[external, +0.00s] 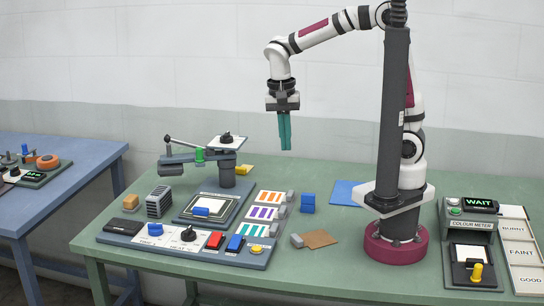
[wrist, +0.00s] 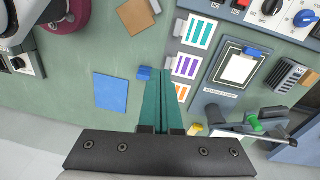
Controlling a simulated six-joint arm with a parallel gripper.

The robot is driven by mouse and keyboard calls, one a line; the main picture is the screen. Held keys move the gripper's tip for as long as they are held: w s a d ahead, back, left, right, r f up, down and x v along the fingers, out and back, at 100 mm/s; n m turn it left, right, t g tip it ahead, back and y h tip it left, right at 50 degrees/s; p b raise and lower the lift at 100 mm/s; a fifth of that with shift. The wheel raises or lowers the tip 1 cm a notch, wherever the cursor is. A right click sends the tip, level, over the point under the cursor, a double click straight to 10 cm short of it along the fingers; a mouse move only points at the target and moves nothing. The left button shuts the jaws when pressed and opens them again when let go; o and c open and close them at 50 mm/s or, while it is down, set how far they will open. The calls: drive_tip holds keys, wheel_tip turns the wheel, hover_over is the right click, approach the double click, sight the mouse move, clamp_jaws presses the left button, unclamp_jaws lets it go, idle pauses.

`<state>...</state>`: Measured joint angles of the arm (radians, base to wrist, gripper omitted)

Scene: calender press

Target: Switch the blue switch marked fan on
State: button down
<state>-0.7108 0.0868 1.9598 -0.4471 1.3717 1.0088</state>
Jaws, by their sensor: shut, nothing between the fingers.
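The blue switch (external: 236,243) is a rocker on the grey control panel (external: 150,248) at the front left of the green table. It sits between a red switch (external: 215,240) and a yellow button (external: 256,249). Its label is too small to read, and its on or off position cannot be told. My gripper (external: 285,147) has teal fingers pointing down, shut and empty, high above the back of the table, well away from the switch. In the wrist view the fingers (wrist: 160,74) are together. The blue switch is not clearly visible there.
A lever press (external: 215,170) stands behind the panel. Colour-striped cards (external: 265,213), a blue block (external: 308,203) and a brown card (external: 320,239) lie right of it. The panel also carries a black knob (external: 188,234) and a blue knob (external: 155,229). A colour meter (external: 470,230) stands far right.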

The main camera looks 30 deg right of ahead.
drive_tip(key=a+f, duration=0.2)
drive_tip(key=a, duration=0.6)
drive_tip(key=m+t, duration=0.1)
drive_tip(key=t, duration=0.1)
hover_over(238, 234)
drive_tip(key=s+a, duration=0.3)
wheel_tip(238, 234, down, 3)
drive_tip(key=shift+w+d+f+h, duration=0.1)
drive_tip(key=shift+w+f+h, duration=0.05)
drive_tip(key=shift+w+h, duration=0.15)
drive_tip(key=x, duration=1.4)
drive_tip(key=shift+s+d, duration=0.1)
drive_tip(key=shift+d, duration=0.05)
